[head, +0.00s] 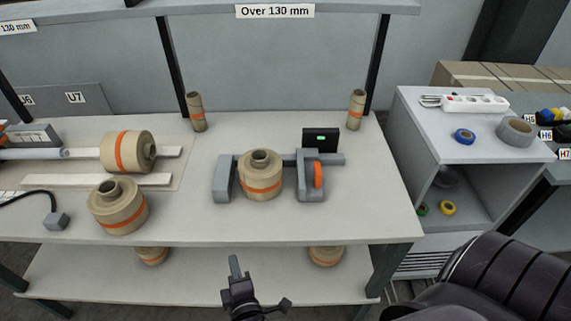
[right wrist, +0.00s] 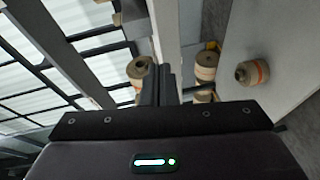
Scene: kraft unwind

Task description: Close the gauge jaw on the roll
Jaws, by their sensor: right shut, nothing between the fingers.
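A brown kraft roll (head: 260,180) with an orange band stands upright in the grey gauge on the bench. The gauge's left jaw (head: 223,180) is close beside the roll; I cannot tell if they touch. The right jaw (head: 309,182), with an orange knob (head: 318,175), stands a small gap away from the roll. A black display (head: 321,140) with a green readout is behind it. My right gripper (head: 236,267) is shut and empty, low in front of the bench's front edge, apart from the gauge. Its closed fingers show in the right wrist view (right wrist: 160,85). My left gripper is not in view.
Two larger rolls, one lying (head: 128,152) and one in front (head: 118,206), are left of the gauge. Thin rolls (head: 195,111) (head: 356,109) stand at the back. More rolls are on the lower shelf (head: 200,278). The bench (head: 200,222) is clear before the gauge.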

